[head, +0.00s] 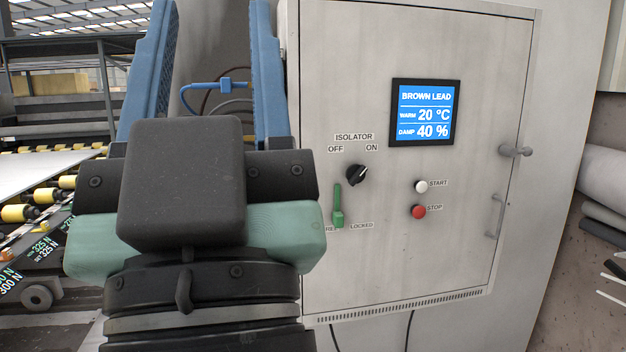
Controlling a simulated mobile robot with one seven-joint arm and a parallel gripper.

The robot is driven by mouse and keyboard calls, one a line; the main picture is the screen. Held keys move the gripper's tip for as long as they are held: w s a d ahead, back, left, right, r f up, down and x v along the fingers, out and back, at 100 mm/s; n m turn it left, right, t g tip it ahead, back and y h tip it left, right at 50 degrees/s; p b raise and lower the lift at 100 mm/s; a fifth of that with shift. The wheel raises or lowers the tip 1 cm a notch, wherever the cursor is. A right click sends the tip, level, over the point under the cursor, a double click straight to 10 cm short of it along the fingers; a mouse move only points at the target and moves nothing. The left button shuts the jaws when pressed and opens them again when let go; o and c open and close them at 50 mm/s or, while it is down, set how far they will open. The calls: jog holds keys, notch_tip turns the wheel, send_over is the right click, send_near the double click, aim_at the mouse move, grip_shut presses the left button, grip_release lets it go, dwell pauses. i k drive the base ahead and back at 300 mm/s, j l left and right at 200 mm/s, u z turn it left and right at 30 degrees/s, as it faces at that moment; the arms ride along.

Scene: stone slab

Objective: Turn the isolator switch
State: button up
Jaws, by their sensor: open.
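The isolator switch (357,175) is a round black knob with a pale mark, on the front of a grey control cabinet (460,220). The labels OFF and ON stand above it; the knob looks turned toward ON. A green lever (338,208) sits just below and left of the knob, upright, near a partly hidden label and the word LOCKED. My gripper (208,30) is in front, left of the switch, with its two blue fingers pointing up and wide apart. It is open, with nothing seen between the fingers. My wrist hides the cabinet's lower left.
A display (425,112) reads BROWN LEAD, 20 °C, 40 %. A white START button (421,187) and red STOP button (418,211) are right of the switch. A roller conveyor (40,190) stands at left.

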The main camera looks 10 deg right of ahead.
aim_at(355, 173)
jog(key=i+l, duration=0.3)
jog(key=l, duration=0.15)
jog(key=i+l, duration=0.25)
jog(key=l, duration=0.2)
jog(key=i+l, duration=0.3)
jog(key=l, duration=0.15)
jog(key=i+l, duration=0.25)
jog(key=l, duration=0.15)
